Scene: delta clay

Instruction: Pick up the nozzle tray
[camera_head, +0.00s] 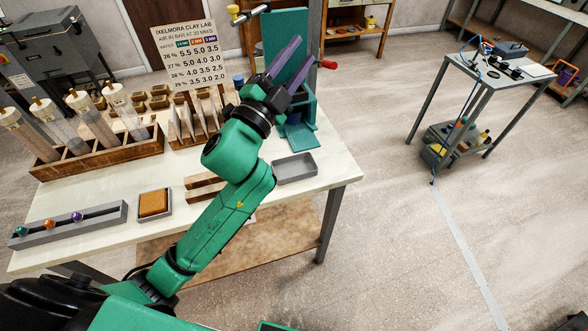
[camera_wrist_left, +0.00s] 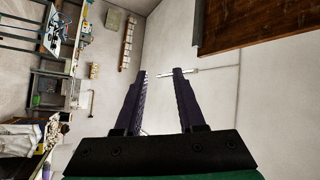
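The nozzle tray (camera_head: 98,221) is a long, narrow grey tray at the left front of the table. It holds a teal nozzle (camera_head: 21,231), an orange nozzle (camera_head: 48,225) and a purple nozzle (camera_head: 77,216). My left gripper (camera_head: 294,55) is raised above the back right part of the table, well away from the tray. Its two purple fingers are apart with nothing between them. The left wrist view also shows the left gripper (camera_wrist_left: 160,73) open and empty, with no tray in sight. My right gripper is not in view.
A wooden rack (camera_head: 90,158) of clay tubes stands behind the nozzle tray. A small empty grey tray (camera_head: 295,167) and a green press (camera_head: 300,137) are at the table's right. A sign (camera_head: 184,55) stands behind.

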